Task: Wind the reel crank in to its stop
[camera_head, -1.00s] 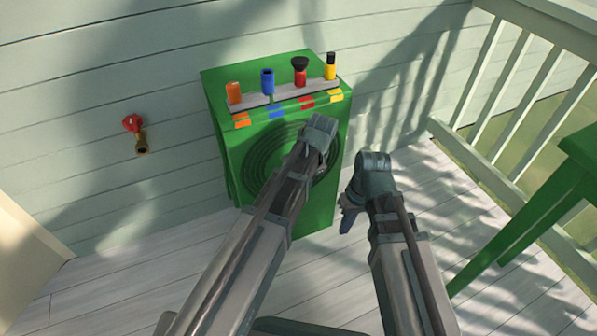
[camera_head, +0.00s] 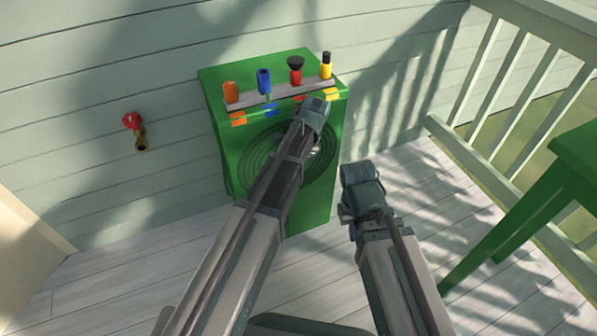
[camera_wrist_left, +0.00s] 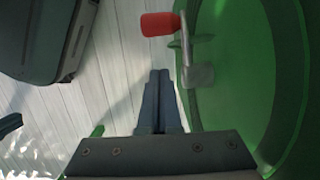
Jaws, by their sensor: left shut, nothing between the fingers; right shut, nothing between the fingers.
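The crank shows in the left wrist view, with a red handle (camera_wrist_left: 160,24) on a grey arm (camera_wrist_left: 197,75), beside the round green reel face (camera_wrist_left: 240,70). In the head view, my left arm covers the crank area of the green reel box (camera_head: 222,150). My left gripper (camera_wrist_left: 160,85) is shut and empty, below and slightly left of the crank in the wrist view, with a gap to the handle. My right gripper (camera_head: 347,217) is shut and empty, low and right of the box in the head view; its fingertips are mostly hidden.
On the box top, a grey rail (camera_head: 282,96) holds orange, blue, red and yellow nozzles above matching colour patches. A tap with a red handle (camera_head: 131,121) sits on the wall at left. A green table (camera_head: 560,170) and a railing (camera_head: 490,165) stand at right. Floor between is clear.

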